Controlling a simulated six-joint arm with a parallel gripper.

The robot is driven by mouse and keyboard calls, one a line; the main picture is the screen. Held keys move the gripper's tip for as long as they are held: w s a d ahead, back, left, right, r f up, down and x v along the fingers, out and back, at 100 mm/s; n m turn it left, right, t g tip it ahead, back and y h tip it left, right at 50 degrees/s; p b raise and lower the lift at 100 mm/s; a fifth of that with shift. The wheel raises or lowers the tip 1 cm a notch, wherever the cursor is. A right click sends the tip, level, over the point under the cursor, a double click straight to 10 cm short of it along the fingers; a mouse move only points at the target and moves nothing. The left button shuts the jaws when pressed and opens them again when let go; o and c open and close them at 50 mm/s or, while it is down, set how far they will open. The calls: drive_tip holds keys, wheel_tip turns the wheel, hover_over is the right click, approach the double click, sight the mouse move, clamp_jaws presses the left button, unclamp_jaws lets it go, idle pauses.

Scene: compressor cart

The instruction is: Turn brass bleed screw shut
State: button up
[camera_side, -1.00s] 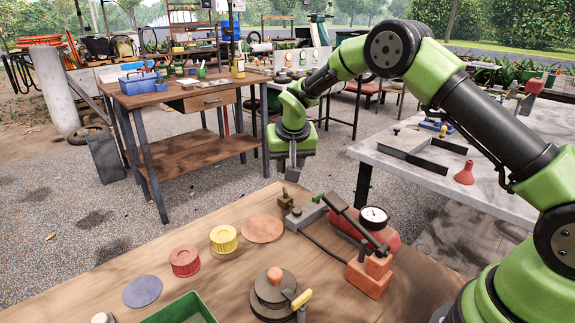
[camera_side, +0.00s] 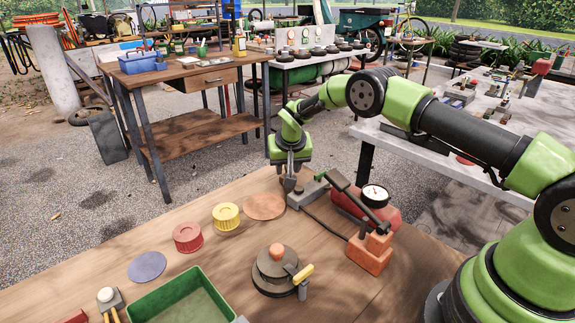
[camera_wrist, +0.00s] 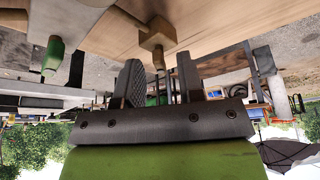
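The brass bleed screw (camera_wrist: 157,38) shows in the wrist view as a square brass block with a narrow stem. The stem lies between the two finger lines of my gripper (camera_wrist: 158,68), with space visible on both sides. The fingers are open, and no contact shows. In the side view my gripper (camera_side: 290,183) points down at the screw's place, beside the grey block (camera_side: 306,195) at the end of the compressor fitting. There the fingers mostly hide the screw.
Red (camera_side: 187,237) and yellow (camera_side: 226,216) caps, a green tray (camera_side: 183,300) and a round dark fixture (camera_side: 279,270) stand nearer the camera.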

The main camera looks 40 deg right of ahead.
clamp_jaws()
drive_tip(key=m+g+h, duration=0.1)
drive_tip(key=m, duration=0.3)
drive_tip(key=shift+w+a, duration=0.1)
idle(0.3)
unclamp_jaws()
